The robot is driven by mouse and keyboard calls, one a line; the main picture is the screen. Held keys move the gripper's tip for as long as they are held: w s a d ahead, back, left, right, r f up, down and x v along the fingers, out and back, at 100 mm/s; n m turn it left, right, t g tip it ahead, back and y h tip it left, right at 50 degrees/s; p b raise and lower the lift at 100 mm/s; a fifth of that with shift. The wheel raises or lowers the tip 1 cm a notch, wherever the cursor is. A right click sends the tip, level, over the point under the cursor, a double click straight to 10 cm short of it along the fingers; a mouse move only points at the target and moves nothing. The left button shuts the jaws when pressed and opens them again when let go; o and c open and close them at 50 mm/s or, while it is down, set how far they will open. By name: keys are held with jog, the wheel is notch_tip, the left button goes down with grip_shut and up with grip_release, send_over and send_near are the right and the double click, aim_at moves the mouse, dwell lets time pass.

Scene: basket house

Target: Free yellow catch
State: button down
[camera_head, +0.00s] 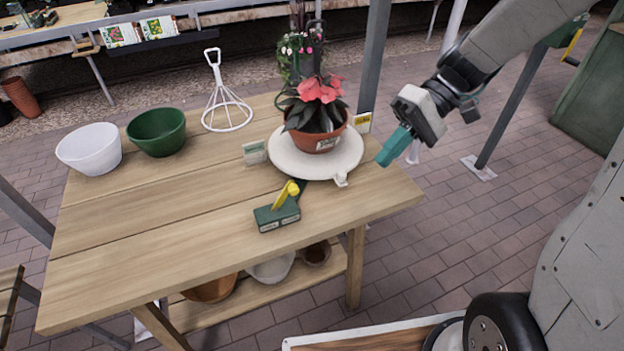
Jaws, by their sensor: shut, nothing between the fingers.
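A yellow catch (285,195) stands tilted on a dark green block (277,214) near the front edge of the wooden table. The block sits at the front of a round white turntable (343,156). A potted plant with red flowers (317,112) stands on the turntable. My gripper (387,157) has teal fingers and is shut and empty. It is in the air by the table's right end, right of the turntable and apart from the catch. Whether the catch touches the turntable cannot be told.
A white bowl (90,149), a green bowl (157,131) and a white wire stand (227,105) are on the left and back of the table (150,230). Small cards stand beside the turntable. A grey post (371,60) rises behind the table. The front left tabletop is clear.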

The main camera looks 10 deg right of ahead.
jog(key=w+f+t+y, duration=0.1)
jog(key=w+f+y, duration=0.4)
jog(key=w+f, duration=0.3)
jog(key=shift+w+d+f+y, duration=0.2)
jog(key=shift+w+y, duration=0.1)
jog(key=shift+w, duration=0.2)
jog(key=shift+a, duration=0.15)
jog(key=x, duration=1.4)
jog(key=shift+w, duration=0.15)
